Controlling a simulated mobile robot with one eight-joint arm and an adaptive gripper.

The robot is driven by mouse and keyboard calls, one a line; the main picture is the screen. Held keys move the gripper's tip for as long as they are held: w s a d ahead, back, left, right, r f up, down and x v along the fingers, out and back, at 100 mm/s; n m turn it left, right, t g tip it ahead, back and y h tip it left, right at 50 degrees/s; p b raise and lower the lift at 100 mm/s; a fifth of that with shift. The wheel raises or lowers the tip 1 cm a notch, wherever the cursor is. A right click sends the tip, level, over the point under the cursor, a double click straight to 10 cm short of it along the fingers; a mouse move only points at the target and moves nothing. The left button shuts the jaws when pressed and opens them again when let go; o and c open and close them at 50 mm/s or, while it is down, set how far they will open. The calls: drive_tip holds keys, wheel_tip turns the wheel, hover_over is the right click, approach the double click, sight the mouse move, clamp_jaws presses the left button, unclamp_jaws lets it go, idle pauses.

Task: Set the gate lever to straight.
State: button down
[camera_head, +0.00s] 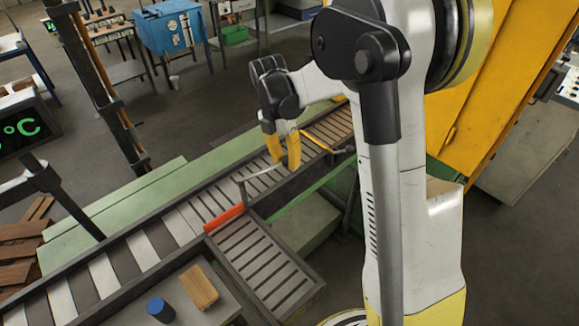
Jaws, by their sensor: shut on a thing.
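The orange-red gate (224,218) lies along the near side of the main roller conveyor (182,224), roughly in line with it, at the mouth of the side branch (262,258). A thin grey gate lever (243,191) rises at the gate's right end, and its arm reaches up and right to my gripper. My gripper (290,163), with yellow fingers, is shut on the end of the lever above the conveyor. The fingers hide the lever's tip.
A table at the bottom holds a blue cylinder (160,309) and a tan block (199,287). An orange bar (318,142) is right of my gripper. A dark post (100,85) stands at left. The yellow furnace side (520,70) is at right.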

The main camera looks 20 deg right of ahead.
drive_tip(key=shift+w+a, duration=0.1)
drive_tip(key=shift+w, duration=0.15)
idle(0.3)
drive_tip(key=c, duration=1)
unclamp_jaws()
drive_tip(key=shift+w, duration=0.1)
drive_tip(key=shift+c, duration=0.2)
wheel_tip(320, 180, up, 12)
drive_tip(key=w+a, duration=0.1)
drive_tip(key=w, duration=0.1)
drive_tip(key=shift+a+f, duration=0.1)
drive_tip(key=s+a+f+m+t+b, duration=0.2)
drive_tip(key=s+f+m+t+b, duration=0.2)
drive_tip(key=s+f+m+b, duration=0.3)
drive_tip(key=s+a+f+m+t+y+b, duration=0.1)
drive_tip(key=s+f+m+t+b, duration=0.4)
drive_tip(key=s+m, duration=0.8)
wheel_tip(320, 180, down, 3)
drive_tip(key=a+m+b, duration=0.1)
drive_tip(key=m+b, duration=0.2)
drive_tip(key=shift+s+m, duration=0.3)
drive_tip(key=shift+s, duration=0.05)
